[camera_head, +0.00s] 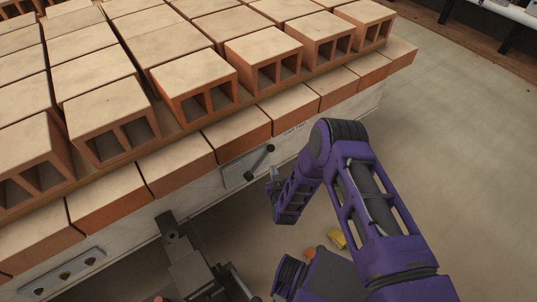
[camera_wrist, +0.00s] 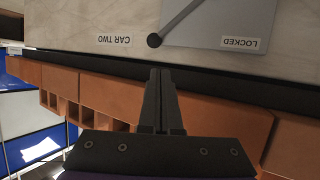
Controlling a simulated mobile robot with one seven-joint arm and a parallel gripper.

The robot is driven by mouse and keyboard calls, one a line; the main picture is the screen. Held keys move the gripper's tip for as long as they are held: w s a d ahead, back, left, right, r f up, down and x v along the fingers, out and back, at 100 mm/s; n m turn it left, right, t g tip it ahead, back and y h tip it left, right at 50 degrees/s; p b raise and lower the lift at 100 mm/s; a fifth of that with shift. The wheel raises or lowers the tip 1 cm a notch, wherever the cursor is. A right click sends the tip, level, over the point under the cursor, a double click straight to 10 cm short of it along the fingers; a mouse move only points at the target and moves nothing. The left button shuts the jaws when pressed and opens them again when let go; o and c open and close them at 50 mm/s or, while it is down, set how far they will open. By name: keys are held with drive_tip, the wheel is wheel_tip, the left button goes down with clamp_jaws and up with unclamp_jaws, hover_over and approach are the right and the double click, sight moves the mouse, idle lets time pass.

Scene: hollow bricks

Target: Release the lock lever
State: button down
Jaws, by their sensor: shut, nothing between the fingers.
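The lock lever (camera_head: 259,161) is a dark bar on a pale plate (camera_head: 238,172) fixed to the white side of the brick car. In the wrist view, which is upside down, the lever (camera_wrist: 185,18) runs slantwise from a round dark pivot (camera_wrist: 154,40) and leaves the top of the picture. A label reading LOCKED (camera_wrist: 240,43) is on the plate. My gripper (camera_head: 271,176) is just below and right of the lever in the head view. Its fingers (camera_wrist: 160,73) are shut and empty, with their tips below the pivot in the wrist view. Contact is not visible.
Rows of hollow bricks (camera_head: 194,76) are stacked on the car above the lever, with a lower row overhanging its side. A CAR TWO label (camera_wrist: 114,40) is beside the pivot. Another plate (camera_head: 62,276) is at lower left. Open floor (camera_head: 440,130) lies to the right.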

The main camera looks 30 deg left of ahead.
drive_tip(key=a+n, duration=0.2)
drive_tip(key=n, duration=0.4)
drive_tip(key=n+b, duration=0.3)
drive_tip(key=n, duration=0.2)
approach(267, 147)
drive_tip(key=a, duration=0.3)
drive_tip(key=w, duration=0.1)
drive_tip(key=w+f, duration=0.1)
drive_tip(key=w+b, duration=0.1)
drive_tip(key=shift+f+t, duration=0.3)
drive_tip(key=shift+t, duration=0.1)
drive_tip(key=shift+w+f, duration=0.2)
drive_tip(key=shift+w, duration=0.2)
drive_tip(key=shift+w+d, duration=0.1)
